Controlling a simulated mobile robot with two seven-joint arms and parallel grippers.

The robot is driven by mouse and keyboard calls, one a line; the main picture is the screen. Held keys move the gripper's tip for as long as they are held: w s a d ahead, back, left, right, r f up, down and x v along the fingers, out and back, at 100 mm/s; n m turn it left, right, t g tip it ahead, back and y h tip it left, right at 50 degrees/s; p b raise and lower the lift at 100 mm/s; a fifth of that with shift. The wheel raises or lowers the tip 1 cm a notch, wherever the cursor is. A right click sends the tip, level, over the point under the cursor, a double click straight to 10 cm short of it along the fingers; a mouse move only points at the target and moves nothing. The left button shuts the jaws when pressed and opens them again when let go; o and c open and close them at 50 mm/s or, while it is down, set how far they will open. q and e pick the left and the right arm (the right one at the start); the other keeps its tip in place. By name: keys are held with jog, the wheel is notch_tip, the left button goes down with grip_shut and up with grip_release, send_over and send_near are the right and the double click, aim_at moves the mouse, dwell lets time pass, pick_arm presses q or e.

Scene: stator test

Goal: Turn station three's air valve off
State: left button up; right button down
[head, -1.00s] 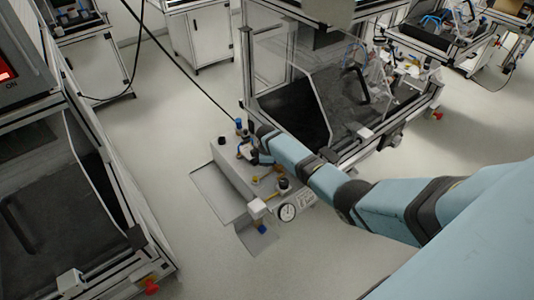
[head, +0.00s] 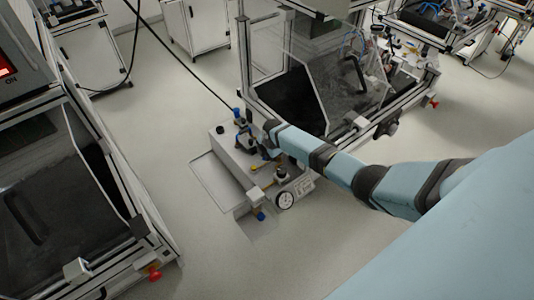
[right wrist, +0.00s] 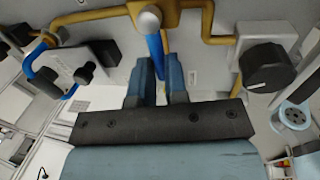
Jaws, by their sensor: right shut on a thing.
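The air valve's blue lever (right wrist: 155,55) hangs from a round silver hub (right wrist: 149,18) on brass-coloured piping in the right wrist view. My right gripper (right wrist: 160,75) has its blue fingers on either side of the lever and is shut on it. The lever's lower end is hidden between the fingers. In the head view my right arm reaches from the right to a grey valve box (head: 226,158) on the floor. My right gripper (head: 264,145) is at its top, small and partly hidden by the arm. My left gripper is not in view.
A black knob (right wrist: 266,67) is right of the fingers. A black fitting with a blue loop (right wrist: 45,78) is on the left. A pressure gauge (head: 285,200) is at the box's front. A glazed workstation (head: 330,80) stands close behind; clear floor (head: 330,245) lies in front.

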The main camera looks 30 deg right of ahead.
dwell(0.4)
jog(key=c, duration=1.1)
grip_release()
jog(key=shift+c, duration=0.2)
notch_tip(320, 180, up, 14)
jog(key=s, duration=0.2)
jog(key=shift+s+f, duration=0.2)
jog(key=shift+s, duration=0.2)
jog(key=shift+d, duration=0.1)
